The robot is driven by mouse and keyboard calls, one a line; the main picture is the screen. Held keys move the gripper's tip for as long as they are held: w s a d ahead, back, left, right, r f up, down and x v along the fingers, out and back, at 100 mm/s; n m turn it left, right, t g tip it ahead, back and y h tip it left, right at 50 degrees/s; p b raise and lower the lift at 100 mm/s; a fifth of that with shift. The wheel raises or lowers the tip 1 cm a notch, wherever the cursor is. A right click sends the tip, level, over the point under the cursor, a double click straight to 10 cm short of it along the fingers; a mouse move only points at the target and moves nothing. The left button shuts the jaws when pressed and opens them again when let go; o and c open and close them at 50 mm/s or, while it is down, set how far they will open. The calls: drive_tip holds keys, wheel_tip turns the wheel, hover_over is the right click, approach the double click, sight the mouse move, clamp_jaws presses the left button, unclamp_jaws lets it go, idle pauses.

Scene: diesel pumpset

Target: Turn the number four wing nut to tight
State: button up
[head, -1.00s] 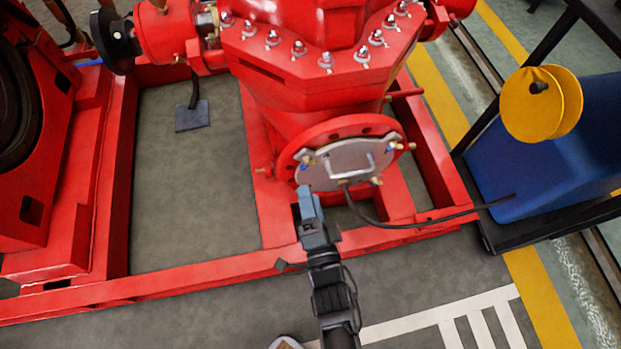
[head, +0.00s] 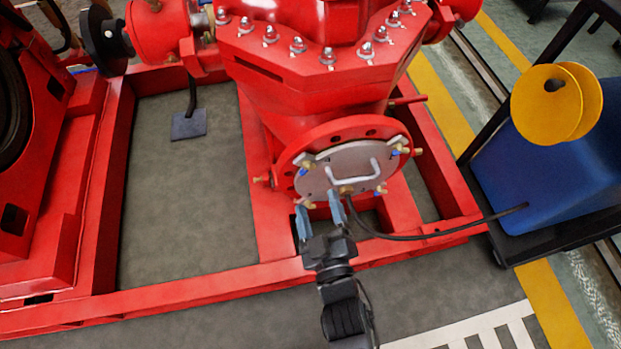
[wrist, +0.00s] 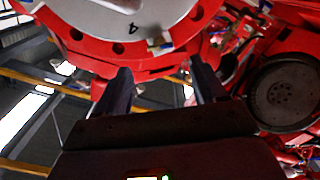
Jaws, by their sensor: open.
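A grey round cover plate (head: 325,172) with a bent handle is fixed to the red flange (head: 290,160) low on the pump, with brass wing nuts around its rim. In the wrist view, the plate (wrist: 105,22) carries an upside-down number 4. A small pale brass part (wrist: 160,46) beside that number is probably the number four wing nut. In the head view, a lower-left brass nut (head: 308,204) is close to my finger and partly hidden. My gripper (head: 320,210) is open and just below the plate. Its fingers (wrist: 160,78) are apart, with nothing between them.
A black cable (head: 400,234) runs from near the plate's bottom to the blue cart (head: 540,165) at right. The red base frame (head: 180,292) passes under my gripper. A yellow reel (head: 545,105) sits on the cart.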

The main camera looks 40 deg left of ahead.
sight(309, 172)
drive_tip(key=b+x, duration=0.1)
drive_tip(key=x, duration=0.6)
drive_tip(key=shift+b, duration=0.4)
drive_tip(key=shift+a, duration=0.1)
drive_tip(key=c, duration=1.1)
drive_tip(key=shift+o, duration=0.2)
drive_tip(key=shift+r+m+p, duration=0.15)
drive_tip(key=shift+m+p, duration=0.65)
drive_tip(key=shift+m, duration=0.4)
drive_tip(key=m+p, duration=0.1)
drive_tip(key=m, duration=0.2)
drive_tip(key=shift+f, duration=0.2)
drive_tip(key=o, duration=1.1)
drive_tip(key=shift+c, duration=0.2)
drive_tip(key=p+v, duration=0.2)
drive_tip(key=v, duration=0.6)
